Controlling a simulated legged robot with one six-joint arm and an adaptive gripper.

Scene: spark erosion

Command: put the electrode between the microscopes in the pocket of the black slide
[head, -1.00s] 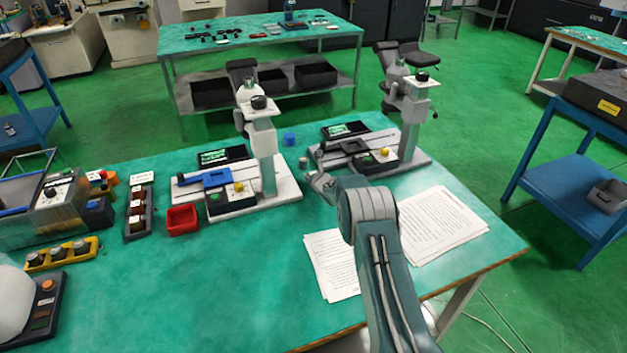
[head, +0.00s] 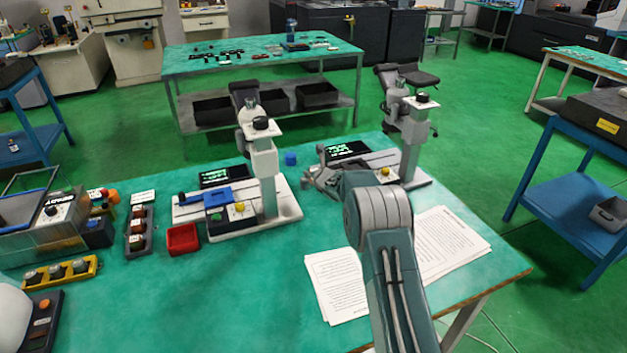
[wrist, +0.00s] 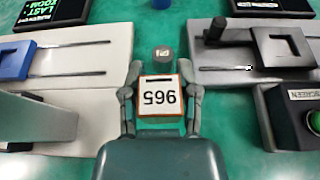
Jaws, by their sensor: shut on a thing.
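My gripper (wrist: 162,98) is shut on the electrode (wrist: 160,97) between the two microscopes. The electrode is a block with a white face marked with digits, orange edges and a grey round top piece. It looks upright; I cannot tell whether it touches the table. The black slide (wrist: 262,38) with its square pocket (wrist: 285,47) lies to the right in the wrist view, on the right microscope's grey base. The pocket looks empty. In the head view my gripper (head: 315,178) is at the left edge of that base, and the electrode cannot be made out there.
The left microscope (head: 262,165) carries a blue slide (head: 215,198). A blue cylinder (head: 290,158) stands behind the gap. A control box with a green button (wrist: 313,122) is at the right in the wrist view. Papers (head: 340,285) and a red tray (head: 183,239) lie nearer.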

